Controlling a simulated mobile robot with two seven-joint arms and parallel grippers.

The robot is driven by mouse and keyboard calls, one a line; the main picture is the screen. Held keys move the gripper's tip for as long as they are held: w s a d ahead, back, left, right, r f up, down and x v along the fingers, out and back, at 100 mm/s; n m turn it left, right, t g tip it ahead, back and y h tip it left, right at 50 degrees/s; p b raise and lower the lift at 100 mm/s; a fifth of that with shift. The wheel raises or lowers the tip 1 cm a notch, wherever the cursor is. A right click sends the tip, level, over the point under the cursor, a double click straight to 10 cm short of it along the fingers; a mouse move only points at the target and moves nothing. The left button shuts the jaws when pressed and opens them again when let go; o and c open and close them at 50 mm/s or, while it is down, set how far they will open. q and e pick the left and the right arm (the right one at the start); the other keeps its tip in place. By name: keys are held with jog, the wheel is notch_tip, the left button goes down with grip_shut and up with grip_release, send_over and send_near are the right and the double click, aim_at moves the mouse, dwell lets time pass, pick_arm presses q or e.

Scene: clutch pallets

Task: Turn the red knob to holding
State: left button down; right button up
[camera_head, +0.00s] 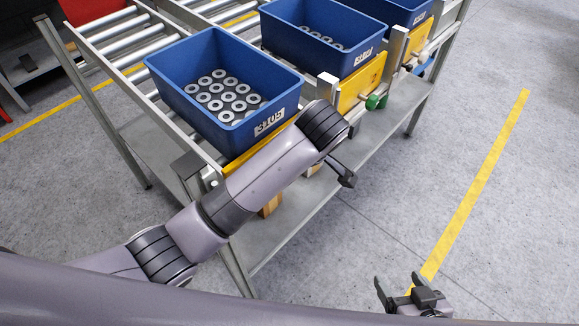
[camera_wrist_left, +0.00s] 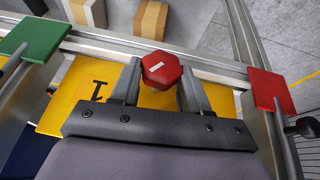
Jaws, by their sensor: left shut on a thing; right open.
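The red knob (camera_wrist_left: 162,63) is faceted with a short white mark, nearly crosswise in the left wrist view. My left gripper (camera_wrist_left: 160,78) has one finger on each side of it and is shut on it. Behind the knob is a yellow panel (camera_wrist_left: 100,82) marked "1". A green square plate (camera_wrist_left: 38,38) lies to the left and a red square plate (camera_wrist_left: 271,90) to the right. In the head view my left arm hides the red knob. My right gripper (camera_head: 408,290) is open and empty, low over the floor.
A blue bin (camera_head: 165,78) of metal rings stands on the roller rack, with another blue bin (camera_head: 350,62) beside it. A green knob (camera_head: 376,102) sits on the neighbouring yellow panel (camera_head: 360,84). Brown blocks (camera_wrist_left: 151,20) lie below. The floor right of the rack is clear.

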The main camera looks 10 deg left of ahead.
pick_arm(q)
jog(key=shift+a+p, duration=0.1)
jog(key=shift+p, duration=0.3)
pick_arm(e)
jog(key=shift+d+r, duration=0.35)
jog(key=shift+d, duration=0.05)
